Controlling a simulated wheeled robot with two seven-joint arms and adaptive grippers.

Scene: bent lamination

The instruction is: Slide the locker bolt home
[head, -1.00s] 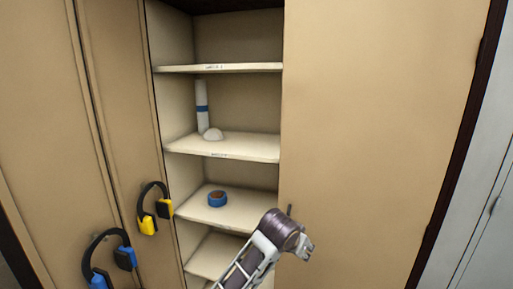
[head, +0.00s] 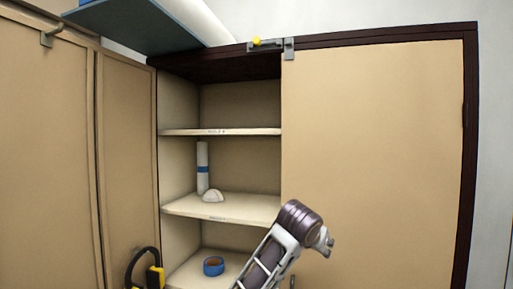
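The locker bolt (head: 268,43) is a small grey bar with a yellow knob (head: 256,41) at its left part. It lies on the dark top frame, above the right end of the open shelf bay. A grey bracket (head: 289,49) sits just right of it, at the top left corner of the right door (head: 380,150). At this size I cannot tell whether the bar's end enters the bracket. One of my arms rises from the bottom middle, well below the bolt, in front of the shelves and door. Neither gripper can be made out.
A blue panel (head: 135,25) and a white roll (head: 205,20) overhang at top left. Yellow earmuffs (head: 154,278) hang low at left.

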